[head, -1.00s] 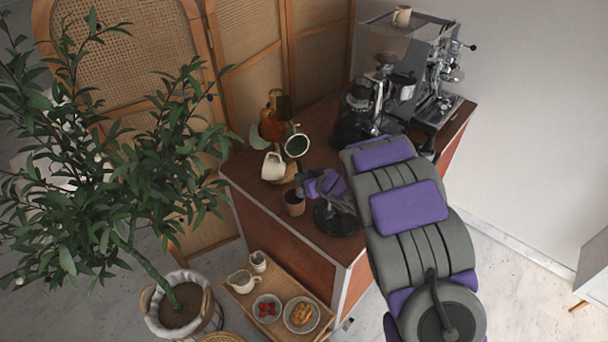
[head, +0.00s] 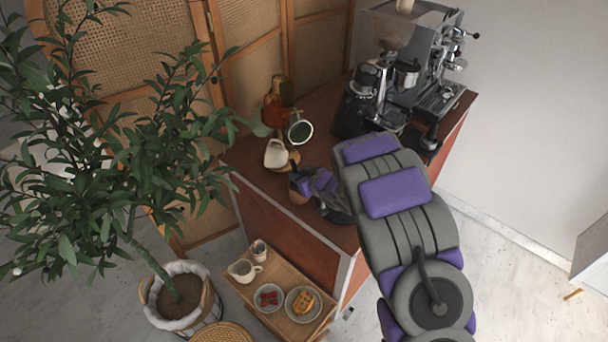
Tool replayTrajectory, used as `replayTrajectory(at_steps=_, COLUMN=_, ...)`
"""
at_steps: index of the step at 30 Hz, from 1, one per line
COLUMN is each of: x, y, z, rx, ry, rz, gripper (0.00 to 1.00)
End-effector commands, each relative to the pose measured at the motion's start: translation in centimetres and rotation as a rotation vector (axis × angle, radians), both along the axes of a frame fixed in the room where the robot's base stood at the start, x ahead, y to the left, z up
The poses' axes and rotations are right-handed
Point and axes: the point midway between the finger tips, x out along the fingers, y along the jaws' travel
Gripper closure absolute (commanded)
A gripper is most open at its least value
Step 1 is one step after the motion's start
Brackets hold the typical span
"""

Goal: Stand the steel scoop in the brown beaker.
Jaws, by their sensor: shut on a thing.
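The brown beaker (head: 298,196) stands near the front left edge of the cart top, and only a small brownish part of it shows. My gripper (head: 299,183) is in front of and over the beaker in this view and hides most of it. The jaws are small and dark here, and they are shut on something. The steel scoop cannot be made out; I take it to be the thing in the jaws, hidden by the gripper. Whether any of it is inside the beaker cannot be told.
A white cup (head: 276,153) and a green-faced round item (head: 300,131) stand behind the beaker. The espresso machine (head: 425,75) and a grinder (head: 362,100) fill the back right. A low wooden tray table (head: 318,328) with dishes stands in front, and a potted plant (head: 178,300) at left.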

Motion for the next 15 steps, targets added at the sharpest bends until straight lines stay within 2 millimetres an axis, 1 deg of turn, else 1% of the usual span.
replayTrajectory(at_steps=1, x=0.0, y=-0.1, z=0.0, rx=0.001, ry=0.000, rz=0.000, gripper=1.00)
replayTrajectory(at_steps=2, x=0.0, y=-0.3, z=0.0, rx=0.002, ry=0.001, rz=0.000, gripper=0.84)
replayTrajectory(at_steps=9, x=0.0, y=-1.5, z=0.3, rx=0.014, ry=0.000, rz=-0.002, gripper=0.61)
replayTrajectory(at_steps=11, x=0.0, y=-1.6, z=0.3, rx=0.015, ry=0.000, rz=-0.002, gripper=0.56)
replayTrajectory(at_steps=15, x=0.0, y=-1.2, z=0.2, rx=0.011, ry=0.000, rz=-0.002, gripper=0.56)
